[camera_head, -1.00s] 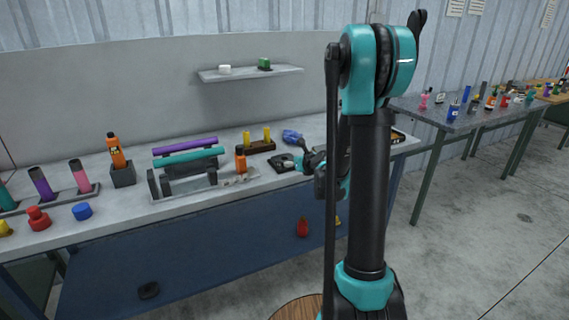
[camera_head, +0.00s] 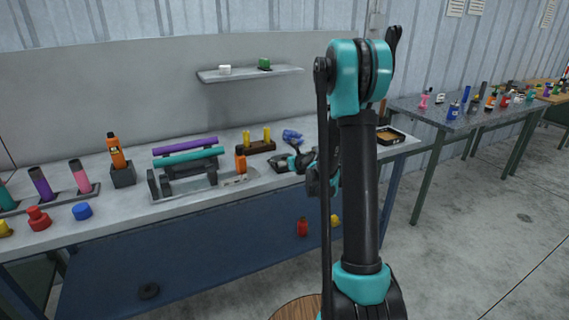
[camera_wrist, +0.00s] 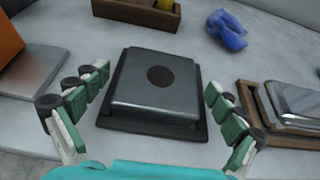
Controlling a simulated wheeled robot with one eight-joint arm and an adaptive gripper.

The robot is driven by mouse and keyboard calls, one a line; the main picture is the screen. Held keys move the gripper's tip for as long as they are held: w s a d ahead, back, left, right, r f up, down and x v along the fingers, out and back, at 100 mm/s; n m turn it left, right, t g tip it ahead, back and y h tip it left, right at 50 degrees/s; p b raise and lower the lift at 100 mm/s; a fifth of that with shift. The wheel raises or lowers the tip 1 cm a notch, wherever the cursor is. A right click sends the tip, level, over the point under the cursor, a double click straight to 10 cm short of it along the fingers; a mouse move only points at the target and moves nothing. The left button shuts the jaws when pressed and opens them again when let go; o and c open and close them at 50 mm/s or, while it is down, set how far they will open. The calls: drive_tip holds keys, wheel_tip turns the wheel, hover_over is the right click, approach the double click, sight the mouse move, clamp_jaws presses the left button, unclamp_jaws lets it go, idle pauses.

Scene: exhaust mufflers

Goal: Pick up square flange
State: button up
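In the wrist view a dark grey square block with a round dark spot in its top (camera_wrist: 157,80) sits on a black square base on the bench; it looks like the square flange. My gripper (camera_wrist: 155,112) is open, with one finger left and one finger right of the block, apart from it. In the head view my gripper (camera_head: 303,162) is over the bench near the dark block (camera_head: 281,166), which it partly covers.
A wooden tray with a silver part (camera_wrist: 292,104) lies close on the right. A blue crumpled cloth (camera_wrist: 227,31) and a wooden holder (camera_wrist: 136,12) are behind. An orange object (camera_wrist: 8,40) stands left. Bare bench surrounds the block.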

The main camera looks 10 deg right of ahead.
drive_tip(key=c, duration=1.5)
drive_tip(key=shift+r, duration=0.1)
wheel_tip(320, 180, up, 20)
drive_tip(key=shift+f, duration=0.1)
